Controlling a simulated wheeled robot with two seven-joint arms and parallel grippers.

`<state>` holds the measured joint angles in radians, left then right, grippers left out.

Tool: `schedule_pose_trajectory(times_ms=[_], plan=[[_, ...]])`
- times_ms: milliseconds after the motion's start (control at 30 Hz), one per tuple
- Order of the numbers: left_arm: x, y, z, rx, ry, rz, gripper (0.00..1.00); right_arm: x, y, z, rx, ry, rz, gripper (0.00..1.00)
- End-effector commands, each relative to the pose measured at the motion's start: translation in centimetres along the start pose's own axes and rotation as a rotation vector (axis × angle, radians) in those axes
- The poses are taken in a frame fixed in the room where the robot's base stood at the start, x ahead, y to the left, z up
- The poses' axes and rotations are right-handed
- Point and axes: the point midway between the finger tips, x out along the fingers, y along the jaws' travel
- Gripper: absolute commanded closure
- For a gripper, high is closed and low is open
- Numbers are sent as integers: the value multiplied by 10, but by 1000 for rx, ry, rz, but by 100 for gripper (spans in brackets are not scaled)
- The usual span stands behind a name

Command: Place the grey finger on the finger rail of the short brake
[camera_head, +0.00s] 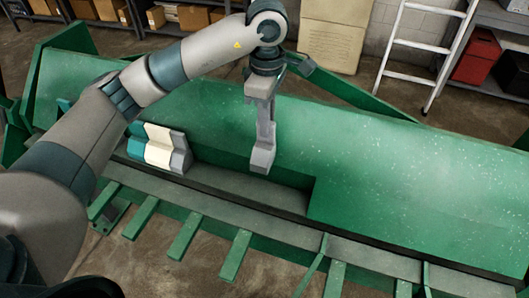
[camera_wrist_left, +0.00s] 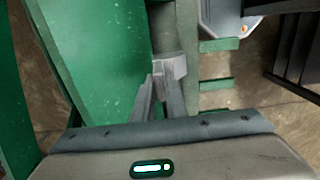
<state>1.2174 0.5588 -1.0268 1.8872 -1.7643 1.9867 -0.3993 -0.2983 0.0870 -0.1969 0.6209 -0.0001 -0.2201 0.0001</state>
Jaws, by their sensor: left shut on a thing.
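My left gripper (camera_head: 265,138) reaches down from above and is shut on the grey finger (camera_head: 262,159), a small grey block at its tips. The block also shows in the left wrist view (camera_wrist_left: 171,68), just beyond the gripper tips (camera_wrist_left: 159,78). The green short brake (camera_head: 400,205) spans the view. Its finger rail (camera_head: 245,186) is a dark grey strip in a recess, below the held finger in the picture. I cannot tell whether the finger touches the rail. Teal, cream (camera_head: 159,150) and grey (camera_head: 181,157) fingers stand side by side to the left. My right gripper is not in view.
The recess right of the standing fingers is empty up to a green step (camera_head: 312,199). Green bars (camera_head: 236,254) stick out along the front. A white ladder (camera_head: 428,50), cardboard boxes and a red box (camera_head: 477,57) stand behind the brake.

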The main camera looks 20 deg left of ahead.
Motion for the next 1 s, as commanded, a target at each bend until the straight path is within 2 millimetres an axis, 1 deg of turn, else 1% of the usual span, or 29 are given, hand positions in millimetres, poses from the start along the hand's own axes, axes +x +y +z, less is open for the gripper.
schedule_pose_trajectory(times_ms=[33, 100, 300, 400, 567, 833, 933, 1000], plan=[[7, -1, 0, -1, -1, -5, 100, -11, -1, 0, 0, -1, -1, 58], [22, -1, 0, -1, 0, -5, 100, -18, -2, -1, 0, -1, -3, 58], [64, -1, 0, -2, -1, -5, 100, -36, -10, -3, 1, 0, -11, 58], [78, -1, 0, 0, -1, -3, 100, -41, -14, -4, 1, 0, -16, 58], [89, 0, 0, 0, -2, 1, 100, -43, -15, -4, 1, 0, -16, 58], [90, 1, 0, 0, -2, 1, 100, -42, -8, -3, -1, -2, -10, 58], [93, 0, 0, 0, -1, -1, 100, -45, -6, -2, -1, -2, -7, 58], [98, 0, 0, 0, 0, -2, 100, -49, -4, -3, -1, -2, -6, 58]])
